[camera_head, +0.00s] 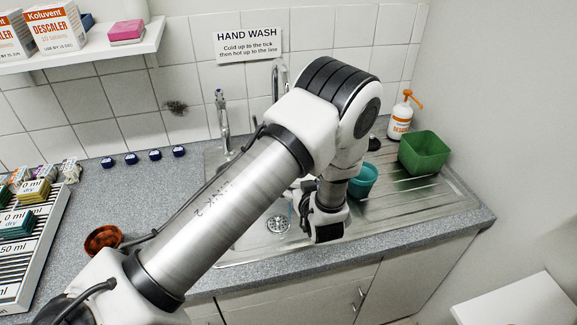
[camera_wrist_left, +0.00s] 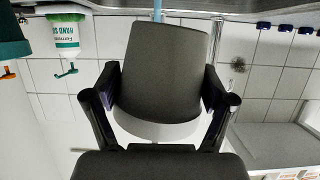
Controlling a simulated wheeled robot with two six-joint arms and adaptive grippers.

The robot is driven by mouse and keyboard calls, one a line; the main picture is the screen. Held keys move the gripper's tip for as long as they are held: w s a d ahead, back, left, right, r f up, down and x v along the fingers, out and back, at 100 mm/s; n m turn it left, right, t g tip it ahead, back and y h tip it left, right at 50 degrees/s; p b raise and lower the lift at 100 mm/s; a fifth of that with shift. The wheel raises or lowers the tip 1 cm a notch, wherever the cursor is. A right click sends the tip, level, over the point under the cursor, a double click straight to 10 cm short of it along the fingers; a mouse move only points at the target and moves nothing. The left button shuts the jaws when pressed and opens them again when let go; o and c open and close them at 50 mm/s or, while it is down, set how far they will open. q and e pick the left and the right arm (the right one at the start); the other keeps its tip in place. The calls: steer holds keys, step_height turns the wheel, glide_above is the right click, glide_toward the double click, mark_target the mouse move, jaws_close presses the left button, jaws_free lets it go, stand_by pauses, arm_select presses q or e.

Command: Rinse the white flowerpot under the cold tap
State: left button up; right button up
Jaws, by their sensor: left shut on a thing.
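My left gripper (camera_head: 328,232) is over the sink (camera_head: 245,235) in the head view. In the left wrist view, my left gripper (camera_wrist_left: 160,105) is shut on the flowerpot (camera_wrist_left: 165,75), its fingers on either side. The pot's side looks dark grey in shade, with a pale band along one end. In the head view the pot is mostly hidden by my arm. A thin pale-blue streak (camera_wrist_left: 157,10), seemingly water, shows beyond the pot. One tap (camera_head: 222,115) stands behind the sink, and a second tap (camera_head: 280,75) is partly behind my arm. My right gripper is out of view.
A teal pot (camera_head: 363,180), a green tub (camera_head: 424,152) and a pump bottle (camera_head: 402,118) stand on the right, around the drainer (camera_head: 440,190). A brown bowl (camera_head: 103,239) and a striped tray (camera_head: 40,235) are on the left counter. A hand-wash sign (camera_head: 248,45) hangs above.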

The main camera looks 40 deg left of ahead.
arm_select(q)
steer(key=s+d+r+p, duration=0.3)
steer(key=d+r+p, duration=0.1)
stand_by(0.3)
steer(key=shift+a, duration=0.1)
